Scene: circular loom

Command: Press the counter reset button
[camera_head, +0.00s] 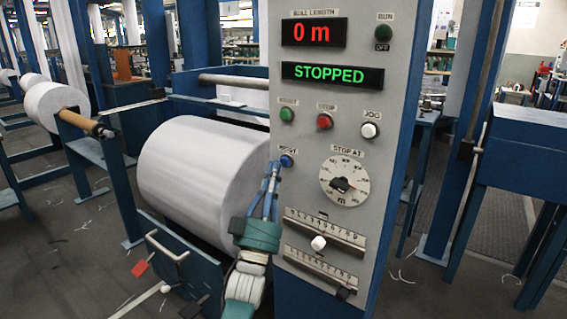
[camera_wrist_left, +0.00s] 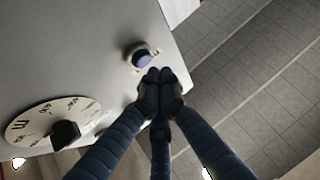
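The blue reset button (camera_head: 287,161) sits on the left side of the grey control panel (camera_head: 300,220), under a small label. The roll length display (camera_head: 313,33) above reads 0 m. My left gripper (camera_head: 273,166) reaches up from below, with its fingertips just left of the button in the head view. In the left wrist view, its fingertips (camera_wrist_left: 160,78) are together and empty, close beside the blue button (camera_wrist_left: 142,57) in its pale collar. I cannot tell whether they touch it. My right gripper is not in view.
The panel also bears a green button (camera_head: 287,114), a red button (camera_head: 324,121), a white jog button (camera_head: 370,130), a stop-at dial (camera_head: 344,182) and two sliders. A green display reads STOPPED. A large white roll (camera_head: 195,175) stands left of the panel.

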